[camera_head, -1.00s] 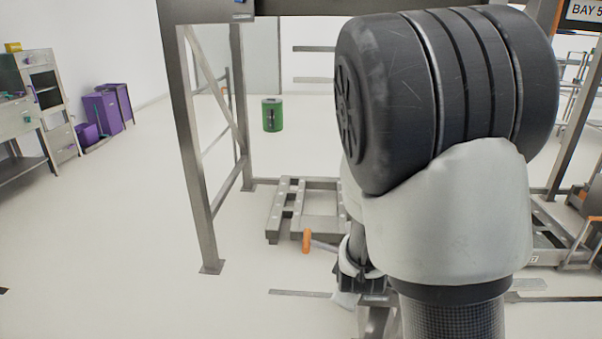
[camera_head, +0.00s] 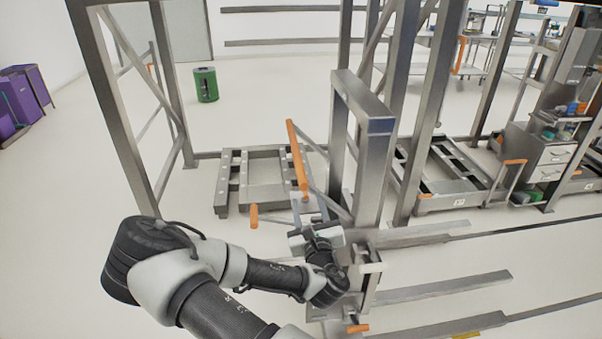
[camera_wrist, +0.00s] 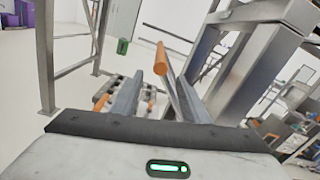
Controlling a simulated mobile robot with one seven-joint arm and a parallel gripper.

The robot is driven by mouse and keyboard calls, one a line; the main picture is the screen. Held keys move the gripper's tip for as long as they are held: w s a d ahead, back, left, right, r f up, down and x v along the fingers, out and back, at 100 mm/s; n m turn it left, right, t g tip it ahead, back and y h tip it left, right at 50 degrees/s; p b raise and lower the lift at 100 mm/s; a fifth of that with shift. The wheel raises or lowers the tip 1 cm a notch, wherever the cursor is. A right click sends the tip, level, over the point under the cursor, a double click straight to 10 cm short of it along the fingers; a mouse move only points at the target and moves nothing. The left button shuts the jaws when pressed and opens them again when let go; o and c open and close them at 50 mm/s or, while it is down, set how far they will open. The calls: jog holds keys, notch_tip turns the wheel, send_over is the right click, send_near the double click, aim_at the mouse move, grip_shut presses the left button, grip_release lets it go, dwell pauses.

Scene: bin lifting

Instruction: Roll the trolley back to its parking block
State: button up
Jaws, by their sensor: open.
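The trolley seems to be the tall grey metal frame (camera_head: 362,150) at the middle of the head view. A long orange handle bar (camera_head: 297,155) is beside its left side. My gripper (camera_head: 306,207) is at the lower end of this bar and is open. In the wrist view, the orange bar (camera_wrist: 161,60) shows in the gap between my two fingers (camera_wrist: 158,100), beyond their tips. I cannot tell whether they touch it. The trolley's lower part is partly hidden by my arm. I cannot surely pick out the parking block.
Floor rails (camera_head: 440,287) run right from the trolley. A low grey rack (camera_head: 232,185) stands behind my gripper, with a short orange grip (camera_head: 254,216) in front. Steel posts (camera_head: 105,90) stand at left. A green bin (camera_head: 206,85) is farther back.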

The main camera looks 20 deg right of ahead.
aim_at(301, 174)
jog(key=w+d, duration=0.1)
jog(key=w, duration=0.4)
jog(key=w+d, duration=0.1)
jog(key=w, duration=0.3)
jog(key=w+d, duration=0.1)
jog(key=w, duration=0.4)
jog(key=shift+w, duration=0.3)
